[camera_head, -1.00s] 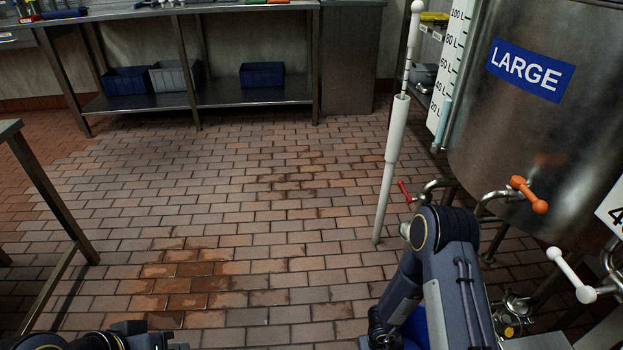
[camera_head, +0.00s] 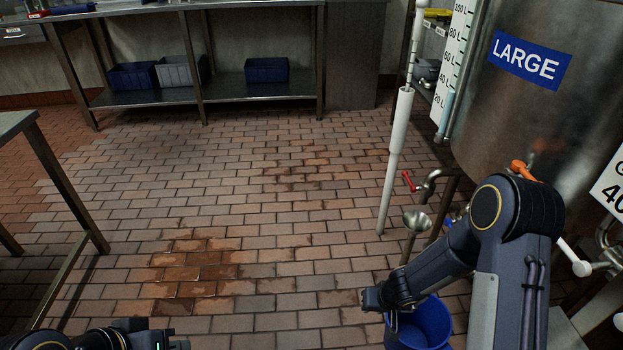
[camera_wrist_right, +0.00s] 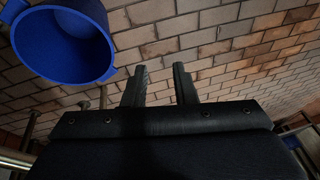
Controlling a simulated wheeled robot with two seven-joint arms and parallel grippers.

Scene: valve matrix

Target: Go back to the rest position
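My left gripper (camera_head: 150,340) is low at the left of the head view, partly cut off by the bottom edge. Its fingers do not show clearly. My right arm bends down from the right side of the head view, its wrist end above the floor beside a blue bucket (camera_head: 420,325). The right fingers are hard to make out there. In the right wrist view my right gripper (camera_wrist_right: 160,80) is open, with nothing between its two fingers. The bucket (camera_wrist_right: 60,40) lies to the upper left of them, apart.
A steel tank (camera_head: 530,110) labelled LARGE, with a red valve handle (camera_head: 408,181) and an orange one (camera_head: 523,169), stands at the right. A white pole (camera_head: 393,165) stands before it. A steel table (camera_head: 60,280) is at the left. The tiled floor between is clear.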

